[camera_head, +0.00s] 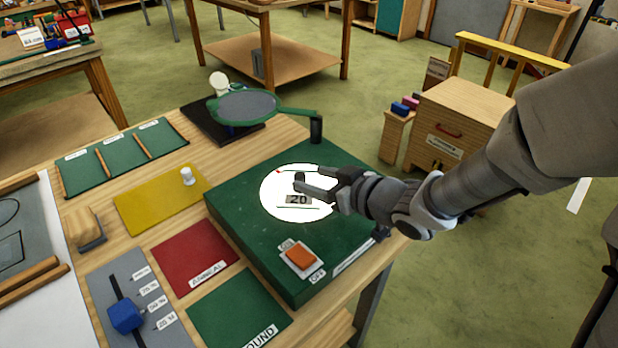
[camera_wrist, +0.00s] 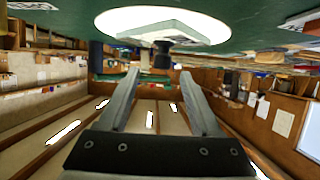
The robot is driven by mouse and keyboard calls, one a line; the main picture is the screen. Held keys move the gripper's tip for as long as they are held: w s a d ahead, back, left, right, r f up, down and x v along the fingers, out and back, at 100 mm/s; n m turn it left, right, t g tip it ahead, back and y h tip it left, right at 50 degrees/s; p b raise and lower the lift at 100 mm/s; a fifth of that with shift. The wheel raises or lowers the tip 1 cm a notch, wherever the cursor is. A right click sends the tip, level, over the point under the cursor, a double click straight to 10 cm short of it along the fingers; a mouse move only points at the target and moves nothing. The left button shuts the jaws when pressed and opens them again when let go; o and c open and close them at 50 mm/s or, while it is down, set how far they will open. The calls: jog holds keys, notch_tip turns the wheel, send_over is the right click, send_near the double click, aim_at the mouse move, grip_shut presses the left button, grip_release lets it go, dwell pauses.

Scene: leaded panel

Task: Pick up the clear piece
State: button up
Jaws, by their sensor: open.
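The round lit white disc (camera_head: 278,207) is set in the top of a green box, and my gripper (camera_head: 302,184) is over it, fingers open. In the head view a dark plate marked "20" (camera_head: 298,199) shows by the fingertips. In the wrist view a pale, see-through flat piece (camera_wrist: 166,23) with a greenish edge lies against the lit disc (camera_wrist: 110,20), beyond my open fingers (camera_wrist: 160,75). It looks like the clear piece. In the head view my gripper partly covers the disc, and the clear piece's outline is hard to make out.
The green box (camera_head: 240,225) carries an orange switch (camera_head: 300,257) at its front. A green-rimmed magnifier (camera_head: 248,106) stands behind it. Left are a yellow mat (camera_head: 150,205) with a white knob (camera_head: 187,176), a red mat (camera_head: 195,257) and a blue slider (camera_head: 124,316).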

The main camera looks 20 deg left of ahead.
aim_at(303, 178)
jog(key=b+x, duration=0.1)
jog(key=x, duration=0.3)
jog(key=shift+a+f, duration=0.15)
jog(key=shift+f, duration=0.1)
jog(key=shift+w+a+f, duration=0.1)
jog(key=shift+w+a, duration=0.1)
jog(key=shift+a, duration=0.2)
grip_shut()
